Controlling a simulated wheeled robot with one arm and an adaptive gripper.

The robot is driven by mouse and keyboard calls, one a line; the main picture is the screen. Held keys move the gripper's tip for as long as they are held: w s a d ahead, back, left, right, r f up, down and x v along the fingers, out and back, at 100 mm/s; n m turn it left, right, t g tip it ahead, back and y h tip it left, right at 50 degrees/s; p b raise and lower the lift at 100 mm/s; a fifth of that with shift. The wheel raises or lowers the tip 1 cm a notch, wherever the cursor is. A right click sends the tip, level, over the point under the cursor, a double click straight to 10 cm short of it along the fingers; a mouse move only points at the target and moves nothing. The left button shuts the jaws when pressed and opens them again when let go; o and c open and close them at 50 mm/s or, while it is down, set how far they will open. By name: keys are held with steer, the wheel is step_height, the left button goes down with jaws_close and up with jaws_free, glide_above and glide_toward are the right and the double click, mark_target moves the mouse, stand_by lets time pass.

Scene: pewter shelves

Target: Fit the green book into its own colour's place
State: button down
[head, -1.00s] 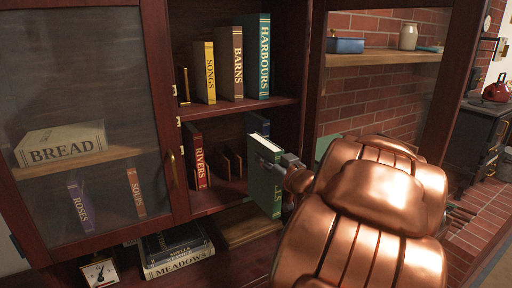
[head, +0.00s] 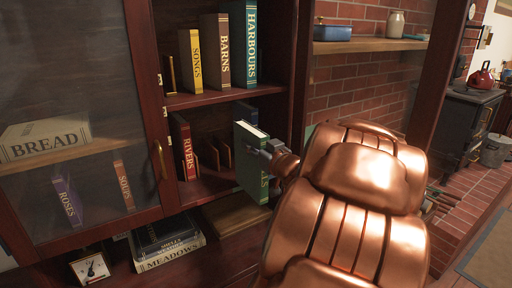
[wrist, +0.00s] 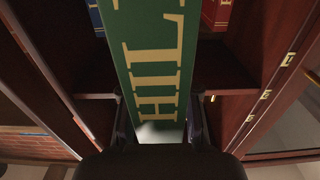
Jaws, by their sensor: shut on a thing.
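The green book (head: 250,168) is upright in my gripper (head: 272,152), at the front right of the cabinet's lower open shelf. In the wrist view the green spine (wrist: 157,60) with gold letters fills the middle, with the fingers (wrist: 160,125) on both sides of it. On that shelf stand a red book, RIVERS (head: 184,147), at the left and low wooden dividers (head: 210,155) beside it. A blue book (head: 246,112) shows partly behind the green one. The place behind the green book is mostly hidden, so I cannot tell its colour.
The upper shelf (head: 215,97) holds SONGS (head: 190,60), BARNS (head: 216,50) and HARBOURS (head: 243,45). A glass door (head: 158,160) stands at the left. A cabinet post stands close to the right of the green book. Stacked books (head: 165,250) lie below.

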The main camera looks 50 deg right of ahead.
steer(key=f+x, duration=0.1)
steer(key=x, duration=1.9)
steer(key=shift+f, duration=0.2)
stand_by(2.0)
steer(key=shift+d, duration=0.1)
steer(key=c, duration=0.8)
jaws_free()
steer(key=shift+o, duration=0.2)
steer(key=shift+f, duration=0.1)
